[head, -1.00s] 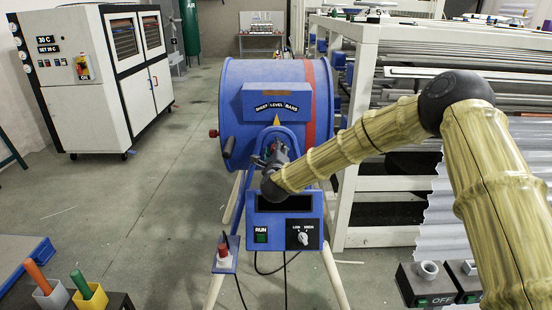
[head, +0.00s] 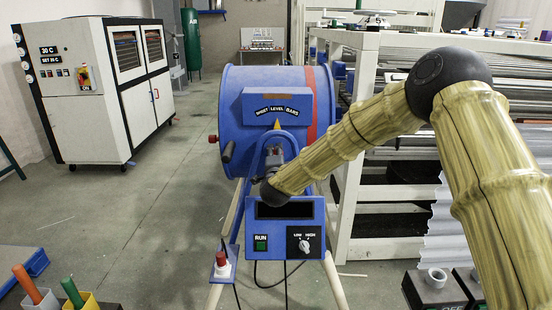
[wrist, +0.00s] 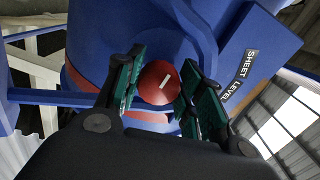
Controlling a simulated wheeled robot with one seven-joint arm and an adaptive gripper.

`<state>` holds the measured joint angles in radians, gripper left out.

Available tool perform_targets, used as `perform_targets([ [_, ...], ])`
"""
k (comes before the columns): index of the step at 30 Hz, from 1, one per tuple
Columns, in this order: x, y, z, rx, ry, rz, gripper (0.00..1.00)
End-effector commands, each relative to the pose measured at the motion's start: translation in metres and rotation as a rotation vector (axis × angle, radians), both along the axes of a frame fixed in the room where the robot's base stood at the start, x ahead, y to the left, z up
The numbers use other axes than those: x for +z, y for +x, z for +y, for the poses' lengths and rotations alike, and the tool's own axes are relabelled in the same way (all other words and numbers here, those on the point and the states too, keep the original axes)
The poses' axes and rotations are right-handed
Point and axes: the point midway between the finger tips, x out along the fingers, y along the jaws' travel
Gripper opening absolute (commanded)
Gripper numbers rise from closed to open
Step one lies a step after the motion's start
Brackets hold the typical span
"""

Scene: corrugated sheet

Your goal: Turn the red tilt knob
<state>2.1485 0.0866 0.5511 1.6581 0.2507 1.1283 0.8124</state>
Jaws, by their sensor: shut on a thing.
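The red tilt knob (wrist: 159,83) is round with a white line on its face. In the wrist view it sits between the green-padded fingers of my gripper (wrist: 161,80), which is shut on it. The white line leans up to the right. In the head view my gripper (head: 273,155) is at the front of the blue drum machine (head: 237,110), under its "SHEET LEVEL BARS" label (head: 277,106).
Below is a panel with a green RUN button (head: 261,243) and a LOW/HIGH selector (head: 304,245).

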Motion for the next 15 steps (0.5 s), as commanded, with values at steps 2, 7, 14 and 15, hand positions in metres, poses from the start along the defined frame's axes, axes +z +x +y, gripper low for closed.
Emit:
perform_targets([
  [2,-0.0013,-0.0005,0.0014,0.003,-0.034,0.0,0.14],
  [7,-0.0014,-0.0006,0.0013,0.002,-0.083,0.001,0.14],
  [14,-0.0013,-0.0006,0.0011,0.002,-0.104,0.001,0.14],
  [15,-0.0013,-0.0006,0.001,0.002,-0.105,0.001,0.14],
])
